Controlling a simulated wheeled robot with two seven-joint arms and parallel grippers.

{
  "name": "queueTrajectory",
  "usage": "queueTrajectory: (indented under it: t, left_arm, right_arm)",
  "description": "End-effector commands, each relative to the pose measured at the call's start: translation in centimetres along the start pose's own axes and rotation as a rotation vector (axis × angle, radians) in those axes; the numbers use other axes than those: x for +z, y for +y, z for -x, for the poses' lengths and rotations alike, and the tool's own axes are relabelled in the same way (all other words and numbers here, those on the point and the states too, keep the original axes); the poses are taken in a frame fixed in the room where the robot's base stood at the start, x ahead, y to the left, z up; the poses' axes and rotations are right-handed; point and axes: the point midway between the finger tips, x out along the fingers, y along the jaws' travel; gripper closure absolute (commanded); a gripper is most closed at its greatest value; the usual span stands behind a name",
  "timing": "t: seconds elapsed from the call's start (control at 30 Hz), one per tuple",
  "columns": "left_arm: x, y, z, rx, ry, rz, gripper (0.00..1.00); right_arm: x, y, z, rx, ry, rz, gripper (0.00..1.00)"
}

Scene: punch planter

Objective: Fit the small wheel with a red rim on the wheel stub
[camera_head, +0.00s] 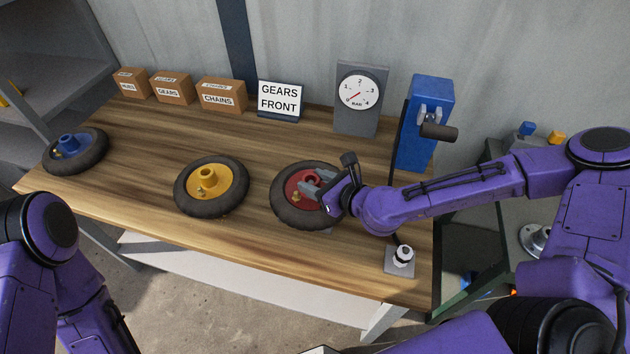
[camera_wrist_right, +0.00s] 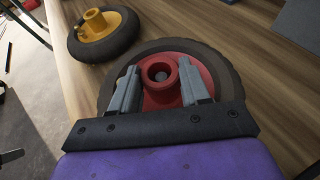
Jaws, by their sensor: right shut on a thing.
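The small wheel with a red rim (camera_head: 291,187) lies flat on the wooden table, right of the table's middle. It also shows in the right wrist view (camera_wrist_right: 208,68), with a raised red hub between the fingers. My right gripper (camera_head: 312,187) is shut on the red hub; its fingers show on both sides of it in the right wrist view (camera_wrist_right: 160,88). The wheel stub (camera_head: 403,254) stands upright on a grey square plate at the table's front right corner, apart from the wheel. My left arm shows at the lower left, but its gripper is out of view.
A yellow-rimmed wheel (camera_head: 211,186) and a blue-rimmed wheel (camera_head: 76,151) lie further left on the table (camera_head: 135,180). Cardboard boxes (camera_head: 172,88), a sign (camera_head: 281,99), a gauge (camera_head: 358,98) and a blue device with a handle (camera_head: 428,110) stand along the back.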

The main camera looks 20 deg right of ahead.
Motion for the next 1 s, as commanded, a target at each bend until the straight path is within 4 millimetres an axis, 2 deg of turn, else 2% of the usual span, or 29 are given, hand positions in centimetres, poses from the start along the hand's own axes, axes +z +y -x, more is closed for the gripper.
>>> queueTrajectory:
  t: [0.17,0.2,0.27,0.57,0.67,0.8,0.83,0.9,1.0]
  left_arm:
    - [0.2,0.0,-0.4,0.000,0.000,0.000,0.57]
    - [0.1,0.0,-0.3,0.000,0.000,0.000,0.57]
    - [0.1,0.0,-0.3,0.000,0.000,0.000,0.57]
    - [0.1,0.0,-0.3,0.000,0.000,0.000,0.57]
    - [0.1,0.0,-0.2,0.000,0.000,0.000,0.57]
    - [-0.1,0.0,0.3,0.000,0.000,0.000,0.57]
    - [-0.3,-0.1,0.7,0.000,0.000,0.000,0.57]
    - [-1.4,-0.3,3.4,0.000,0.000,0.000,0.57]
    - [-2.1,-0.5,5.1,0.000,0.000,0.000,0.57]
  right_arm:
    - [-0.1,0.0,-0.2,0.000,-0.007,0.002,1.00]
    - [0.0,0.0,-0.1,0.000,-0.007,0.003,0.41]
    - [0.0,0.0,-0.1,0.000,-0.006,0.002,0.24]
    - [-0.5,0.0,0.4,0.002,0.004,-0.001,0.24]
    - [-0.3,0.0,1.9,0.002,0.001,-0.004,0.24]
    - [0.1,0.0,5.1,0.001,-0.006,-0.007,0.24]
    - [0.2,0.1,5.8,0.002,-0.007,-0.009,0.24]
    - [0.9,0.0,7.1,0.001,0.001,-0.005,0.24]
    - [0.8,-0.1,8.5,-0.001,0.001,-0.005,0.24]
